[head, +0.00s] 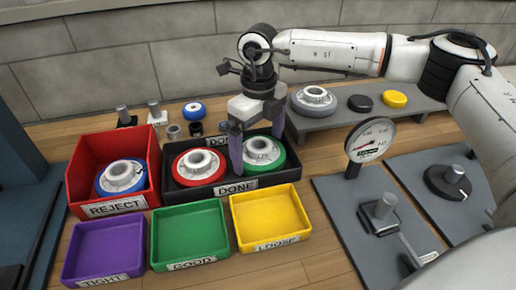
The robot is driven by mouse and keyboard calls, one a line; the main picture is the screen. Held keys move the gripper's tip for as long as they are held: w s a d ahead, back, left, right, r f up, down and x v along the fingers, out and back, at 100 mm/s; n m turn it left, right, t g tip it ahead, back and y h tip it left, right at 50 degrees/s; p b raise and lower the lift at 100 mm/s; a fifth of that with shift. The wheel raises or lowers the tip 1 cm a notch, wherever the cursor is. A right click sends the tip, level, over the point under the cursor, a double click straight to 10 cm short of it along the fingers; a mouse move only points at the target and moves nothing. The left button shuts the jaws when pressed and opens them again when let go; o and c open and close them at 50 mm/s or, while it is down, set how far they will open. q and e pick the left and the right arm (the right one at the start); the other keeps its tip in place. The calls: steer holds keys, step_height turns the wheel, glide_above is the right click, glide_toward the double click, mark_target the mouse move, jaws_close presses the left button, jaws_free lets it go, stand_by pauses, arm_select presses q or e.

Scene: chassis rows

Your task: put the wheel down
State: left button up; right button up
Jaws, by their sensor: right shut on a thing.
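My right gripper (258,150) reaches down from above at the black tray marked DONE (192,191). Its two dark fingers are shut on the green-rimmed wheel (262,154), one on either side of it. This wheel has a grey hub and is in the right part of the tray; it looks level, but I cannot tell whether it touches the tray floor. A red-rimmed wheel (199,164) lies to its left in the same tray. My left gripper is not in view.
A red REJECT bin (82,170) holds a blue-rimmed wheel (121,177). Empty purple (104,248), green (189,233) and yellow (270,217) trays stand in front. A grey shelf (330,124) holds a grey wheel and discs. A dial gauge (370,140) stands right of the tray.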

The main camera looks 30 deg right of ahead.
steer(key=shift+f, duration=0.2)
steer(key=shift+f, duration=0.15)
steer(key=o, duration=1)
step_height(320, 180, up, 12)
